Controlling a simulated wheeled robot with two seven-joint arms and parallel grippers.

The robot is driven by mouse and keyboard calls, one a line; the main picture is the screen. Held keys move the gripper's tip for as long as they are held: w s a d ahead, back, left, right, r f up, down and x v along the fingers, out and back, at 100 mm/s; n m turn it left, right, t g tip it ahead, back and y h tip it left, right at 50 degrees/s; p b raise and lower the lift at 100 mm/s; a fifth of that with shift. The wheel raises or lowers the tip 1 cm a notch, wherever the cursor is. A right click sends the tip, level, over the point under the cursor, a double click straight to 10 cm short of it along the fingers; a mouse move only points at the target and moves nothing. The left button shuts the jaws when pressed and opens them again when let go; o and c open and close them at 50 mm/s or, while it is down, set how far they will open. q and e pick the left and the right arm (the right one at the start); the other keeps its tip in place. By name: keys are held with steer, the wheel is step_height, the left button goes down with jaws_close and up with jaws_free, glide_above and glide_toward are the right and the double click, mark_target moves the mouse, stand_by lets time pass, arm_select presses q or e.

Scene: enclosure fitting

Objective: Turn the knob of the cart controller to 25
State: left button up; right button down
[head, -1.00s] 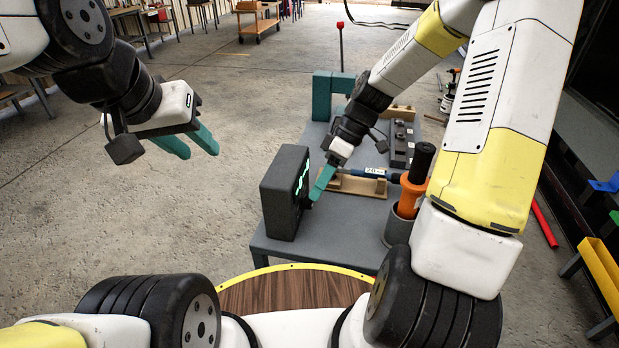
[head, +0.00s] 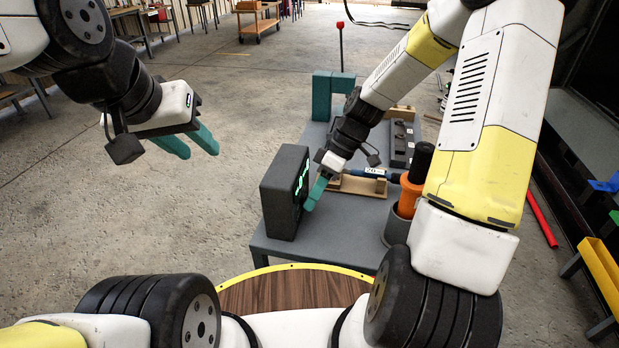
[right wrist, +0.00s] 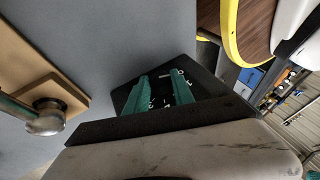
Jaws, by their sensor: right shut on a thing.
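The cart controller (head: 277,200) is a dark grey box standing on the left part of the grey cart top, with a lit green display on its right-hand face. My right gripper (head: 310,203) reaches that face with its teal fingers, low and near the front. In the right wrist view the two fingers (right wrist: 167,94) point at the dark panel, which carries white marks. My right gripper is shut on the knob, which the fingers mostly hide; its setting cannot be read. My left gripper (head: 205,148) is open and empty above the floor at the left.
On the grey cart top (head: 345,225) a blue tool (head: 370,172) lies on a wooden stand, which is right of the controller. An orange-and-black tool (head: 412,185) stands in a grey holder at the right. A teal frame (head: 333,95) stands at the back.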

steer(key=g, duration=0.1)
steer(key=g+y, duration=0.1)
steer(key=g, duration=0.1)
steer(key=shift+w+d+f+m, duration=0.1)
steer(key=shift+w+f+m, duration=0.05)
steer(key=shift+w+m, duration=0.15)
steer(key=shift+w+f+m+g+y, duration=0.15)
steer(key=shift+m+g+y, duration=0.25)
steer(key=shift+g+y, duration=0.8)
steer(key=shift+g+h, duration=0.3)
steer(key=shift+g, duration=0.1)
steer(key=c, duration=1.1)
jaws_free()
steer(key=shift+v, duration=3.9)
steer(key=shift+d, duration=0.1)
